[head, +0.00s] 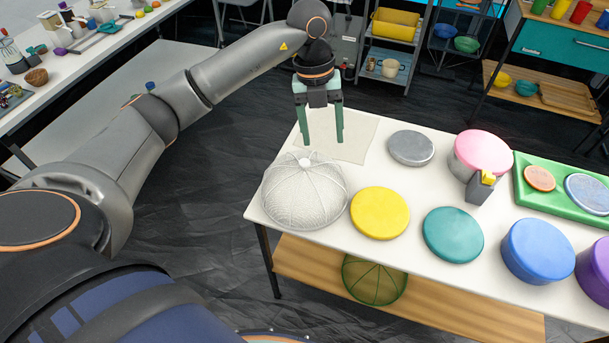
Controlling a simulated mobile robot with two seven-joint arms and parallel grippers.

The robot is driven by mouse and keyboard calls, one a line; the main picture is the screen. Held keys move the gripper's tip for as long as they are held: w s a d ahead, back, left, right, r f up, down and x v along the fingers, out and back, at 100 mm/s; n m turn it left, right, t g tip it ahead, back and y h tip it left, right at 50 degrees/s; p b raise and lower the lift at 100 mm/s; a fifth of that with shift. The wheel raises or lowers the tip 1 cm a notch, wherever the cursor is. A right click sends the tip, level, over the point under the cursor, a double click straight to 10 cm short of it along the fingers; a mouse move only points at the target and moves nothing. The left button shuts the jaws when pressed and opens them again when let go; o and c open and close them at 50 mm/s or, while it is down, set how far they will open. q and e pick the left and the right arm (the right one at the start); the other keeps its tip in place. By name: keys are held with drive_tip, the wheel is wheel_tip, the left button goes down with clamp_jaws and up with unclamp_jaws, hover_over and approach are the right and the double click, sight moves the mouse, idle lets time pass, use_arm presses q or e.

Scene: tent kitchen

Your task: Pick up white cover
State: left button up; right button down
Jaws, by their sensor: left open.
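The white cover (304,194) is a mesh dome with ribs and a small knob on top. It sits at the left end of the white table (382,262). My left gripper (322,141) is open, with its two green fingers pointing down. It appears just behind and slightly right of the dome's knob, with nothing between the fingers. I cannot tell its exact height above the table. My right gripper is not in view.
A yellow disc (379,213), a teal disc (453,235) and a grey disc (411,148) lie right of the dome. A pink-lidded pot (480,153), a blue container (538,250) and a green tray (547,198) stand further right. A green mesh dome (374,279) sits on the lower shelf.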

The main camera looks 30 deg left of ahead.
use_arm(q)
drive_tip(key=r+n+y, duration=0.1)
drive_tip(key=r+y, duration=0.1)
hover_over(305, 161)
wheel_tip(305, 161, down, 6)
drive_tip(key=shift+a+f, duration=0.15)
drive_tip(key=shift+f, duration=0.05)
drive_tip(key=shift+f+p, duration=0.55)
drive_tip(key=shift+f, duration=2.35)
clamp_jaws()
